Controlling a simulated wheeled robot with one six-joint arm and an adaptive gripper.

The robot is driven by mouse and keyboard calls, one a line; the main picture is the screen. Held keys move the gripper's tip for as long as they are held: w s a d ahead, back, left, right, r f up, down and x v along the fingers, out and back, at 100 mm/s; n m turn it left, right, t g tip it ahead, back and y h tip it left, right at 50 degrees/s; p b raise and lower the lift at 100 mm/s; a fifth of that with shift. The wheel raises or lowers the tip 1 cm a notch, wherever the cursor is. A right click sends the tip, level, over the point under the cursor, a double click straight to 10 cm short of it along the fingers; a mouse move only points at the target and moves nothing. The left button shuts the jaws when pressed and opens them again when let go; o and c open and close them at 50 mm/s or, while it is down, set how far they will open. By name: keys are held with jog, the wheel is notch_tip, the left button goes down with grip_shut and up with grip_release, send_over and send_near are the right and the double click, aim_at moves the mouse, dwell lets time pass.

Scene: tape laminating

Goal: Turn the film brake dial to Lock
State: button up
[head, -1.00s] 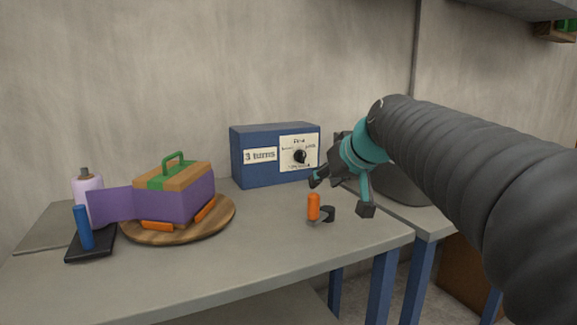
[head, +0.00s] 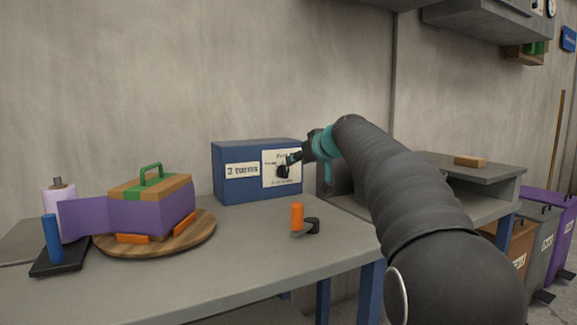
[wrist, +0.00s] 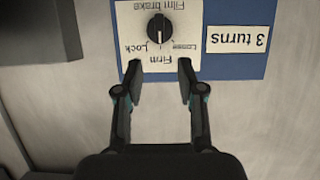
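The film brake dial (wrist: 160,27) is a black round knob on a white label plate (wrist: 207,16) in the wrist view, which shows the plate upside down. Its white pointer mark points at Firm, with Lock to the picture's left and Loose to the right. The plate is on the front of a blue box (head: 228,160) at the back of the bench. My gripper (wrist: 160,68) is open and empty, its two fingers apart just short of the knob. In the head view my gripper (head: 291,161) is at the box front, partly hiding the plate.
A "3 turns" sign (head: 242,170) is beside the plate. An orange handle (head: 297,216) stands upright on the bench in front of the box. A wooden turntable (head: 205,232) with a purple-wrapped block (head: 150,216) is at left, near a film roll (head: 60,193).

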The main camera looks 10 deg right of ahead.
aim_at(285, 171)
jog(key=x, duration=0.7)
jog(key=shift+f, duration=0.1)
grip_shut()
